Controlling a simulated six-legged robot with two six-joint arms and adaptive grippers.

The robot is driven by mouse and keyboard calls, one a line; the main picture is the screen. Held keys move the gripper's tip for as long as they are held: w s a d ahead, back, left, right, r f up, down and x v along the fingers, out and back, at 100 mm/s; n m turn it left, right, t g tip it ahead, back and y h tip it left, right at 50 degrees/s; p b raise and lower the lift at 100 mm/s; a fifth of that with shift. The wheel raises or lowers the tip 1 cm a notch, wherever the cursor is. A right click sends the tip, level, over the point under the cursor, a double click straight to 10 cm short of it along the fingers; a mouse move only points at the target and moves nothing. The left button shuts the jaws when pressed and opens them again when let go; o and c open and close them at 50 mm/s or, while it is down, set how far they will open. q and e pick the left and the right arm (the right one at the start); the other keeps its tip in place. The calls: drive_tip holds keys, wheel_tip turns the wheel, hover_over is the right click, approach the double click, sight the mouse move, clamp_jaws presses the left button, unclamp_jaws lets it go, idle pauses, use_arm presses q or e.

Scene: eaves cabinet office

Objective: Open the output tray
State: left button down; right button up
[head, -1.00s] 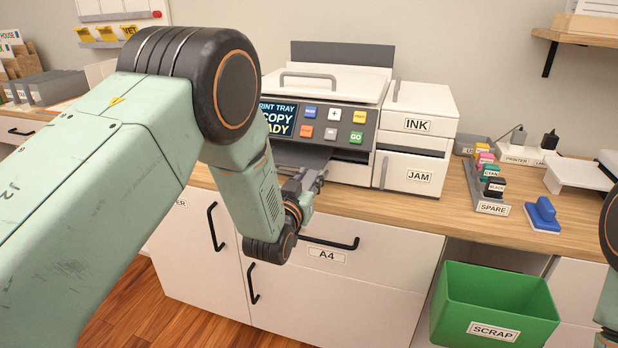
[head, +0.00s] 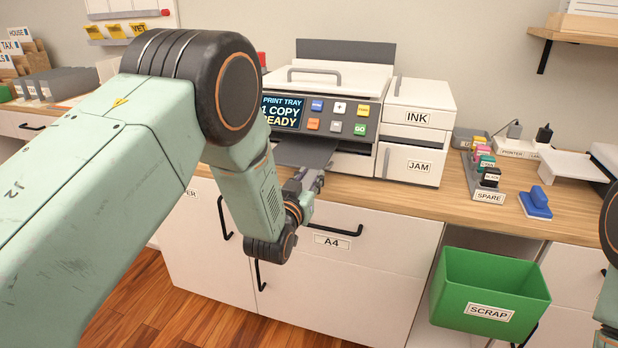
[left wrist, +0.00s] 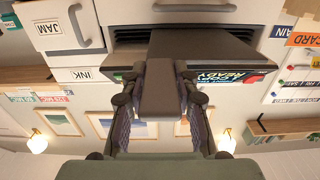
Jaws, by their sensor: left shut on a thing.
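The printer (head: 332,88) stands on the wooden counter, with its screen reading "PRINT TRAY 1 COPY READY". The dark grey output tray (head: 304,150) sticks out from the slot below the screen. In the left wrist view the tray (left wrist: 188,48) runs out of the slot toward my gripper. My left gripper (head: 314,179) is at the tray's front end, with its fingers on either side of the tray's narrow front part, and it is shut on it. In the left wrist view the gripper's fingers (left wrist: 160,90) flank that part. The right gripper is not in view.
Right of the printer are the INK and JAM doors (head: 408,164), a SPARE cartridge rack (head: 488,197), a blue stamp (head: 536,202) and a white stand (head: 566,168). A green SCRAP bin (head: 490,292) hangs below. The A4 drawer handle (head: 335,230) lies just under my left gripper.

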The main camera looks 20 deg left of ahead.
use_arm(q)
drive_tip(key=shift+w, duration=0.2)
drive_tip(key=c, duration=1.1)
unclamp_jaws()
drive_tip(key=shift+r, duration=0.1)
drive_tip(key=shift+o, duration=0.5)
drive_tip(key=s, duration=1.2)
drive_tip(key=shift+a, duration=0.2)
drive_tip(key=s+a+f+g, duration=0.1)
drive_tip(key=s+f+g, duration=0.4)
drive_tip(key=s+f, duration=0.3)
drive_tip(key=s+a+f+g, duration=0.1)
drive_tip(key=s+f+g, duration=0.45)
drive_tip(key=f, duration=0.55)
drive_tip(key=s+f+g, duration=0.3)
drive_tip(key=s, duration=0.9)
drive_tip(key=s+a+f+g+p, duration=0.1)
drive_tip(key=s+f+g, duration=0.3)
drive_tip(key=s, duration=0.8)
drive_tip(key=shift+s+a+f+n+y, duration=0.2)
drive_tip(key=shift+s+n+y, duration=0.1)
drive_tip(key=shift+s+n, duration=0.1)
